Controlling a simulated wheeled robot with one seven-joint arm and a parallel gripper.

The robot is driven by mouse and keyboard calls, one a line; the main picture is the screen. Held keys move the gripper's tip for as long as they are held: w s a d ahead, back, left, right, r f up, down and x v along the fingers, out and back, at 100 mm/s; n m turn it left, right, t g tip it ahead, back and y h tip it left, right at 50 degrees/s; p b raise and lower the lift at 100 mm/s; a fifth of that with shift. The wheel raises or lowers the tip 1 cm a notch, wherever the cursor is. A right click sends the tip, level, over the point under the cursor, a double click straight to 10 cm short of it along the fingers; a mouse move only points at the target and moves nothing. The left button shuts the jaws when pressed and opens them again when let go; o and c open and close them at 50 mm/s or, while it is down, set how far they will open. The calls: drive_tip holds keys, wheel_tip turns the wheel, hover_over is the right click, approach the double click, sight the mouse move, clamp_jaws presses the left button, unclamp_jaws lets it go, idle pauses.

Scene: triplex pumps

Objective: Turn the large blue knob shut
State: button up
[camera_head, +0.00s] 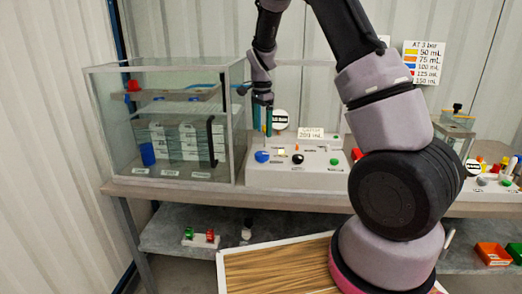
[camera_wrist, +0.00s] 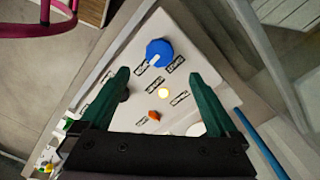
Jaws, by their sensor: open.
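The large blue knob (camera_head: 262,157) is on the left front of a white control box (camera_head: 300,182). It also shows in the wrist view (camera_wrist: 160,52), with a white pointer mark on its lower left. My gripper (camera_head: 263,122) has two green fingers and hangs above the left part of the box. In the wrist view my gripper (camera_wrist: 160,88) is open and empty, its fingers spread wide. The blue knob lies beyond the fingertips, between their lines, and nothing touches it there. A lit yellow button (camera_wrist: 164,94) and an orange part (camera_wrist: 153,115) sit between the fingers.
A glass cabinet (camera_head: 240,120) with stacked boxes stands close on the left of the control box. A black knob (camera_head: 298,158) and a green knob (camera_head: 334,162) are on the same box. A lower shelf (camera_head: 165,235) holds small red and green items.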

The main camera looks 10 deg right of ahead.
sight(262, 153)
wheel_tip(262, 153, down, 10)
drive_tip(key=shift+r, duration=0.15)
idle(0.3)
drive_tip(key=c, duration=1.4)
